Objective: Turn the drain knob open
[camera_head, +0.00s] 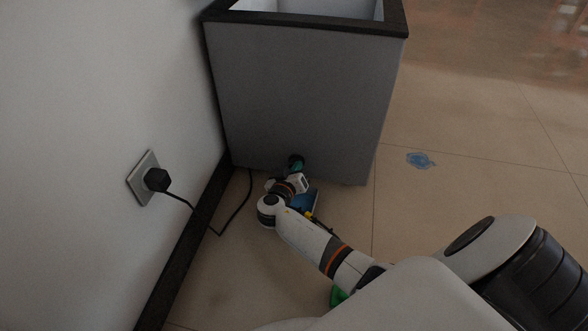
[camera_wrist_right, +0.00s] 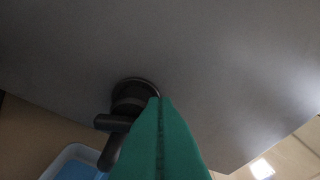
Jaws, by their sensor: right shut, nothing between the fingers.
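The drain knob (camera_wrist_right: 132,95) is dark and round, set on the grey front face of the tank, with a dark handle and a spout-like piece hanging at its lower left. My right gripper (camera_wrist_right: 160,101) has teal fingers shut together and empty. Its tips overlap the right side of the knob in the wrist view; I cannot tell whether they touch it. In the head view the right gripper (camera_head: 296,163) is low against the front of the tank (camera_head: 300,95), and the knob is hidden or too small to make out. My left gripper is not in view.
A blue tray (camera_head: 305,199) lies on the floor below the knob; it also shows in the wrist view (camera_wrist_right: 75,168). A plug in a wall socket (camera_head: 145,178) trails a black cable at left. Something green (camera_head: 337,297) is partly hidden by my arm. Floor at right is mostly clear.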

